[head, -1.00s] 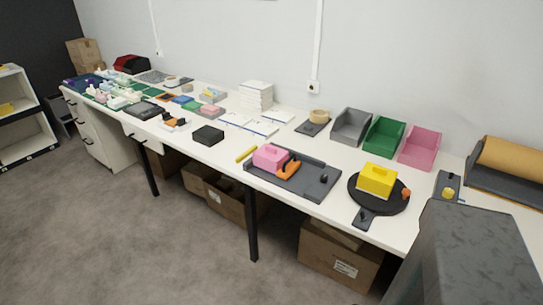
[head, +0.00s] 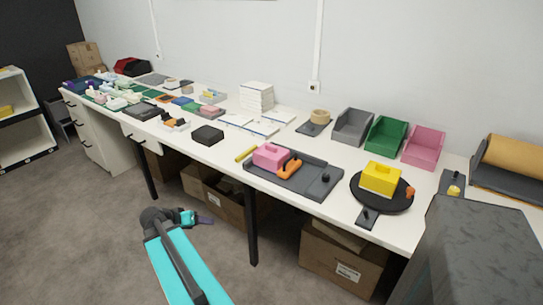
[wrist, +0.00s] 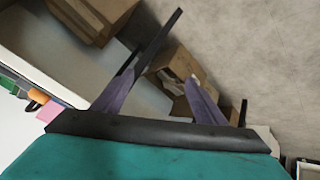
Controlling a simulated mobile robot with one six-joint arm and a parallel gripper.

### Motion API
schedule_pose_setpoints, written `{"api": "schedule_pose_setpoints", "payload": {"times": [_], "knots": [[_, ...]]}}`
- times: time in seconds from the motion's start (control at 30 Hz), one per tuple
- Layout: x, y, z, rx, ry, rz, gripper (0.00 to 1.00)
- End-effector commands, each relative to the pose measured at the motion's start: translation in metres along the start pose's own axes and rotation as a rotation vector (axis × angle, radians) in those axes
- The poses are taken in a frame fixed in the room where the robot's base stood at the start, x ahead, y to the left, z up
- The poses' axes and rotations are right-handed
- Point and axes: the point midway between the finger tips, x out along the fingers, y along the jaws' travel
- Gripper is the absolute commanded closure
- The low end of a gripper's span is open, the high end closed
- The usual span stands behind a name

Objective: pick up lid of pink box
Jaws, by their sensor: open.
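The pink box (head: 270,156) sits on the left part of a dark grey tray on the white table, with its lid on top. The seam between lid and box is too small to make out. In the wrist view a pink patch (wrist: 49,111) shows at the left edge, probably the same box. My gripper (head: 207,219) is in front of the table and below its top, left of the pink box and well apart from it. In the wrist view its two purple fingers (wrist: 160,85) are spread with nothing between them.
An orange tool (head: 290,168) lies beside the pink box on the dark tray (head: 318,180). A yellow box (head: 380,178) stands on a round black plate to the right. A black table leg (head: 252,220) and cartons (head: 228,203) are under the table. Open floor lies left of my arm.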

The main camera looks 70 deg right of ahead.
Motion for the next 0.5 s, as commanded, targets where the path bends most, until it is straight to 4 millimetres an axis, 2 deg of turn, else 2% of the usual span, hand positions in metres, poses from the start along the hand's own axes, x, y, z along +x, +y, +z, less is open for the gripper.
{"api": "schedule_pose_setpoints", "payload": {"times": [0.03,0.2,0.4,0.5], "knots": [[0.003,0.017,-0.023,0.056,0.034,0.020,0.34],[0.001,0.077,-0.089,0.230,0.149,0.086,0.34],[-0.010,0.159,-0.157,0.424,0.290,0.164,0.34],[-0.019,0.196,-0.182,0.503,0.353,0.196,0.34]]}}
